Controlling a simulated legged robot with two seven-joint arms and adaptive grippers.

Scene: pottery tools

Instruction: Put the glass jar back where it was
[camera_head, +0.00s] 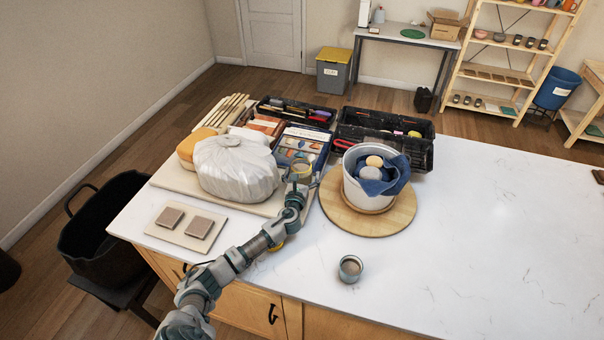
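A small clear jar-like object with a yellowish rim (302,168) shows right at the tip of my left gripper (301,182), beside the blue box and in front of it. The gripper's fingers appear spread to either side of it. I cannot tell whether they touch it or grip it, and its lower part is hidden by the gripper. A small grey-green round cup or jar (350,268) with a brownish inside stands upright and alone on the white table (460,260), apart from the gripper. I cannot tell whether it is glass. My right gripper is not in view.
A white bucket (355,190) with a blue cloth stands on a round wooden board (398,217). A plastic-wrapped lump (235,165) is left of the gripper. Black tool trays (420,150) lie behind. The right tabletop is clear.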

